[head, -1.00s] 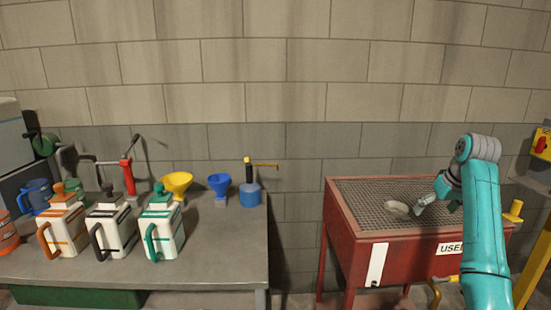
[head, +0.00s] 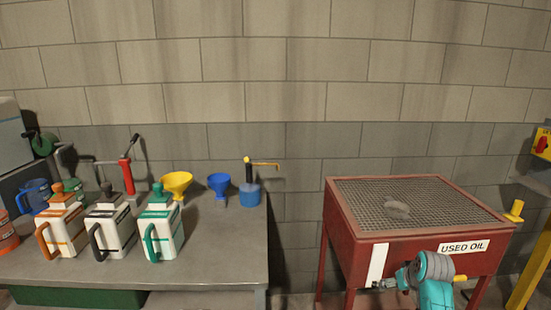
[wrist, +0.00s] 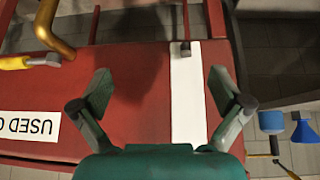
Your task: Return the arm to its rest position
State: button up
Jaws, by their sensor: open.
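My gripper (wrist: 160,95) shows in the wrist view with its two fingers spread wide and nothing between them. Behind the fingers is the red front of the used oil tank and its white vertical strip. In the head view my teal arm is low in front of the red used oil tank (head: 415,242), with a grey joint near the tank's lower front. The fingertips are hard to make out there. A small grey round object (head: 397,210) lies on the tank's mesh top.
A workbench (head: 230,270) on the left holds several white jugs, a yellow funnel (head: 176,184), a blue funnel (head: 219,184) and a blue pump can (head: 250,193). A yellow post (head: 530,270) stands at the right. A gap of floor separates bench and tank.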

jog(key=s+a+f+t, duration=0.1)
jog(key=s+a+f, duration=0.4)
jog(key=f, duration=0.4)
jog(key=s+a+f+t, duration=0.1)
jog(key=s+a+f, duration=0.25)
jog(key=s, duration=0.45)
jog(key=s+a+f+t, duration=0.15)
jog(key=s+f, duration=0.25)
jog(key=s, duration=0.4)
jog(key=s+a+f, duration=0.3)
jog(key=s+f, duration=0.1)
jog(key=s, duration=0.4)
jog(key=s+a+r+t, duration=0.2)
jog(key=s+a, duration=0.1)
jog(key=s, duration=0.8)
jog(key=s+a+r+t, duration=0.2)
jog(key=s+a+r, duration=0.1)
jog(key=s+r, duration=1.6)
jog(key=shift+s+a+r+t, duration=0.2)
jog(key=shift+s+r+t, duration=0.15)
jog(key=shift+s, duration=0.8)
